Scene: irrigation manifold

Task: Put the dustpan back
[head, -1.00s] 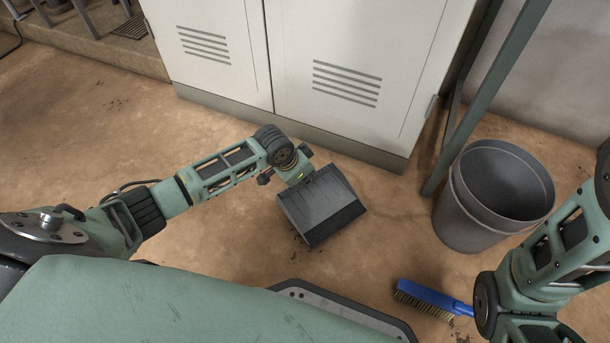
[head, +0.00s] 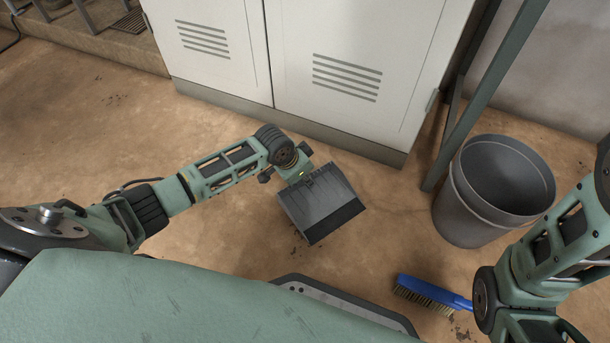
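The dustpan (head: 322,205) is a dark grey pan in front of the cabinet, its darker lip toward the lower right. My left gripper (head: 303,176) is at the pan's upper left edge, where the handle would be. The handle and fingertips are hidden behind the wrist, so its grip cannot be made out. Whether the pan touches the floor is hard to tell. My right arm (head: 555,255) comes in from the right edge. A brush with a blue back (head: 433,292) shows just left of it; the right gripper's fingers are out of sight.
A grey bucket (head: 462,208) stands on the floor at the right, beside a green metal leg (head: 478,95). A white vented cabinet (head: 345,40) closes off the back. Dark dirt specks lie near the dustpan and the brush. The floor at the left is clear.

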